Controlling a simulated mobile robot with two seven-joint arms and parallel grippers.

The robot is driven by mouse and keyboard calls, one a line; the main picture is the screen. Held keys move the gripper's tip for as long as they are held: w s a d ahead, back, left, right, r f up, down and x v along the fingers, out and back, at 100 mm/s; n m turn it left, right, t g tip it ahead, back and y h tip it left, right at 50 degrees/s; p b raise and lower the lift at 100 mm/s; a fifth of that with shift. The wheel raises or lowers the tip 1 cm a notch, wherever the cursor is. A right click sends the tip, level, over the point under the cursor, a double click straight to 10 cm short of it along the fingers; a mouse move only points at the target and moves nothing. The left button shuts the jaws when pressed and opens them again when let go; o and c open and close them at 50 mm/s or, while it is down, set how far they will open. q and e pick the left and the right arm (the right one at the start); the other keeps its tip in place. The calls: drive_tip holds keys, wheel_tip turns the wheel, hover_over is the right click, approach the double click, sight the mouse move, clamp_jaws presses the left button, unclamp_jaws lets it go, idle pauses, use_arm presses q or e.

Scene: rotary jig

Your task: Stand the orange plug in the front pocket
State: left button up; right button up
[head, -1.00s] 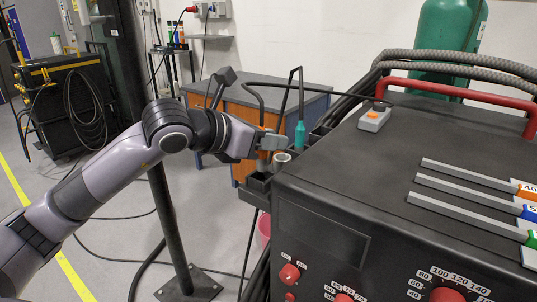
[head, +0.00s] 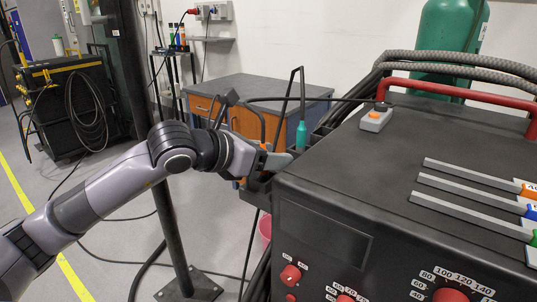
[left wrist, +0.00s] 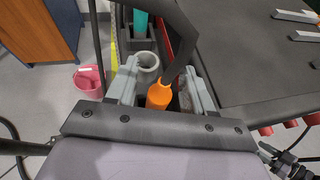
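The orange plug (left wrist: 159,95) shows in the left wrist view between the two grey fingers of my left gripper (left wrist: 162,72). Gaps show on both sides of it, so the gripper looks open. The plug's lower part is hidden by the gripper body; I cannot tell how it is seated. A grey, ring-topped part (left wrist: 147,62) stands just beyond it in the dark pocket rack. A teal plug (left wrist: 140,22) stands in a farther pocket; it also shows in the head view (head: 301,135). In the head view my left gripper (head: 276,161) is at the rack's near end.
The black machine (head: 325,190) with red knobs stands right beside the rack. A grey box with an orange button (head: 376,118) sits on top of it. A dark bent bar (left wrist: 180,40) crosses close to the right finger. A pink bucket (left wrist: 88,80) stands on the floor.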

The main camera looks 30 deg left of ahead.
use_arm(q)
drive_tip(key=shift+r, duration=0.1)
drive_tip(key=shift+r+p, duration=0.2)
drive_tip(key=shift+p, duration=0.15)
drive_tip(key=b+v, duration=0.6)
drive_tip(key=v, duration=0.6)
idle(0.4)
